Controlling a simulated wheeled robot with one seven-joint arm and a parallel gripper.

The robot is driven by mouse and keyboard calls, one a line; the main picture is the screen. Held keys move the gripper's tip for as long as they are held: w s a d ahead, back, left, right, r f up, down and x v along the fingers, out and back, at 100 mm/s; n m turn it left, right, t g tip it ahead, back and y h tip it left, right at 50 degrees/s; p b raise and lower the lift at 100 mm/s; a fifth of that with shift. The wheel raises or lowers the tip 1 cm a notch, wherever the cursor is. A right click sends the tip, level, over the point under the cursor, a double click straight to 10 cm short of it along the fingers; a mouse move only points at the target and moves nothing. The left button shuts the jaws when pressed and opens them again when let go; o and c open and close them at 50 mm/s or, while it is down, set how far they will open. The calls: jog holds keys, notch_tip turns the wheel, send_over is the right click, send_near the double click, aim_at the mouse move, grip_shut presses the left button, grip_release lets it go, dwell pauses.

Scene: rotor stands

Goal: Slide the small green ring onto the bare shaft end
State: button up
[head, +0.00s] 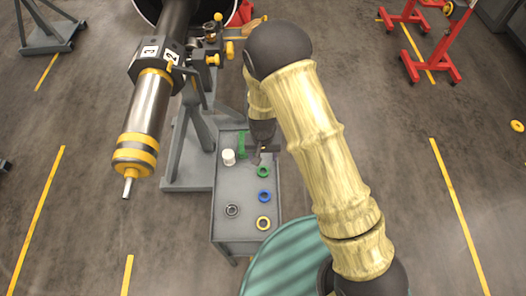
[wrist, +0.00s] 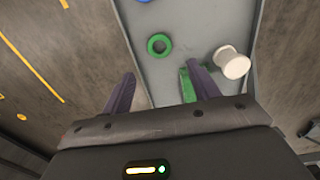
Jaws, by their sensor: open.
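The small green ring (head: 263,172) lies flat on the grey cart top, and it also shows in the wrist view (wrist: 159,45). My gripper (head: 260,156) is open and empty above the cart; in the wrist view its fingers (wrist: 162,80) are spread, with the ring ahead of the tips, between their lines and not gripped. The bare shaft end (head: 127,187) is a thin silver stub at the lower end of the rotor (head: 146,110), left of the cart in the head view. Nothing sits on the stub.
The green block (wrist: 186,86) is close beside my right finger in the wrist view. A grey stand (head: 190,150) borders the cart.

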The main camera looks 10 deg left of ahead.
aim_at(263, 172)
notch_tip(263, 172, down, 10)
jog(key=b, duration=0.7)
dwell(0.4)
